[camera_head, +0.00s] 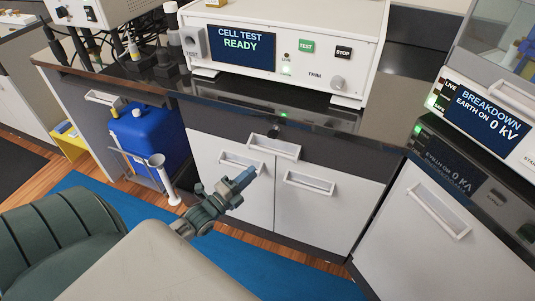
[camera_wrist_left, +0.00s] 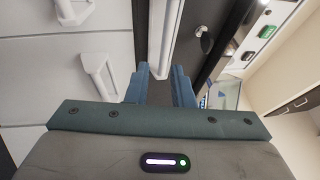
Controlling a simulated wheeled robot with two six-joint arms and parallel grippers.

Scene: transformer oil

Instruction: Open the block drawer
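The drawer under the tester is a dark front (camera_head: 325,158) with a white bar handle (camera_head: 273,146) and a small round lock (camera_head: 275,131). It looks shut. My left gripper (camera_head: 242,177) is just below and left of that handle in the head view. In the left wrist view my left gripper (camera_wrist_left: 160,80) has its fingers apart. The white handle (camera_wrist_left: 165,40) lies ahead, in line with the gap between the fingertips. I cannot tell whether it is touched. The lock (camera_wrist_left: 206,43) shows to its right. My right gripper is out of view.
Two white cupboard doors with handles (camera_head: 310,183) are below the drawer. A white tester (camera_head: 282,40) stands on the dark worktop above. A blue canister (camera_head: 150,138) and a white tube (camera_head: 165,180) are at the left. A breakdown tester (camera_head: 487,110) is at the right.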

